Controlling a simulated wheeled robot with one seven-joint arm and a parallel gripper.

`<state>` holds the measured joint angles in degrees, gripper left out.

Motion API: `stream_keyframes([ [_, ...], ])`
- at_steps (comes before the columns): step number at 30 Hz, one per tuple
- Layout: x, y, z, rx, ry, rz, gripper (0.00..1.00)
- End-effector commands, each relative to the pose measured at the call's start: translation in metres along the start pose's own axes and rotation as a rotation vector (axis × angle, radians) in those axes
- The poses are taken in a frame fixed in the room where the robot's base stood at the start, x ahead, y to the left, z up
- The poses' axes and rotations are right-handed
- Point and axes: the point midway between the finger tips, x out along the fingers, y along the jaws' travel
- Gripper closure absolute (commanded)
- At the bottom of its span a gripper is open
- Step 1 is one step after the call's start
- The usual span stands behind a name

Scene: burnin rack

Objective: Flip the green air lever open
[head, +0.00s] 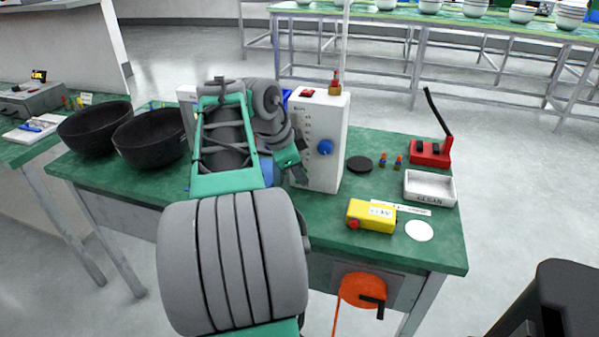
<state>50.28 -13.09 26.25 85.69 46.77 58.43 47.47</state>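I cannot make out the green air lever in the head view; my arm covers part of the bench and may hide it. My arm reaches over the green bench (400,250) from the near side. My gripper (298,174) is at the left side of a white cabinet (322,140), low, near the bench top. Its dark fingers are small and partly hidden, so I cannot tell whether they are open or shut, or touching the cabinet.
Right of the cabinet are a black disc (359,164), a red device with a raised black lever (431,150), a white "CLEAN" tray (429,188) and a yellow box (371,215). Two dark bowls (150,138) stand left. An orange reel (362,290) hangs at the bench front.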

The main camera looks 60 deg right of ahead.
Motion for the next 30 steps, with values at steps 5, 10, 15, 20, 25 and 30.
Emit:
stream_keyframes([
  [5, 0.0, 0.0, 0.0, 0.0, 0.0, 0.0, 0.99],
  [10, 0.0, 0.0, 0.0, -0.001, 0.0, 0.0, 1.0],
  [15, 0.0, 0.0, 0.0, -0.001, 0.0, -0.001, 1.0],
  [20, -0.003, -0.002, 0.0, -0.007, 0.012, 0.007, 1.0],
  [25, -0.011, -0.006, 0.002, -0.047, 0.086, 0.046, 1.0],
  [30, -0.013, -0.009, 0.007, -0.108, 0.21, 0.107, 1.0],
])
